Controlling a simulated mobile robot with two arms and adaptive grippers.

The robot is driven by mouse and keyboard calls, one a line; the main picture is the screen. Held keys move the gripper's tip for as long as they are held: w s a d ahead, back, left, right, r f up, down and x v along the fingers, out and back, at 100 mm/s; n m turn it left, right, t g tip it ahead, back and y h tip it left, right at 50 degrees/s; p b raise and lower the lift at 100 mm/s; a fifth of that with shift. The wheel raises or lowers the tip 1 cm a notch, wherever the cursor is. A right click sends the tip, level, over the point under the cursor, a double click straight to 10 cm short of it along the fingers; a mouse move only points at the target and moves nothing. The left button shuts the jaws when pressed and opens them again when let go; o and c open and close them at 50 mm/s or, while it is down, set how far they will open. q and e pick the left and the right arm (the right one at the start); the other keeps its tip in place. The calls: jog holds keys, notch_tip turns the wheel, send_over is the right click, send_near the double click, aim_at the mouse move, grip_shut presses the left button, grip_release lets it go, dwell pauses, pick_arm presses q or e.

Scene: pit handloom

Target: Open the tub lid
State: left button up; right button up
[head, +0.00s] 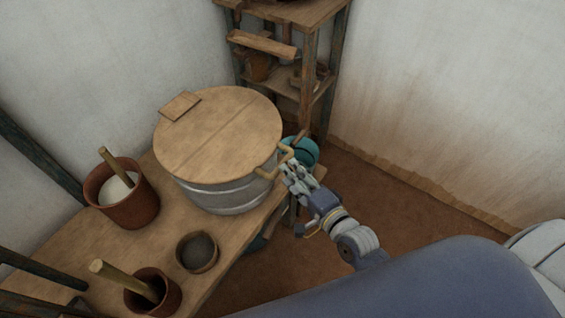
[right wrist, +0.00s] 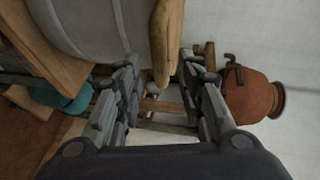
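The tub (head: 222,198) is a round grey metal vessel on the wooden bench. Its flat round wooden lid (head: 218,135) lies on top, closed, with a small wooden block at its far left edge. A tan bent handle (head: 263,173) sticks out from the lid's right edge. My right gripper (head: 286,168) is at this handle. In the right wrist view my right gripper (right wrist: 160,78) has its fingers spread, with the tan lid edge or handle (right wrist: 164,45) between or just beyond their tips; contact cannot be told. My left gripper is not in view.
On the bench (head: 60,240) stand a brown pot with white contents (head: 122,205), a small dark-filled bowl (head: 198,251) and another pot with a stick (head: 152,292). A teal round object (head: 306,151) is behind my gripper. A shelf (head: 290,12) stands at the back.

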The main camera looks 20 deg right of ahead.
aim_at(282, 162)
jog(key=shift+x, duration=2.75)
grip_shut()
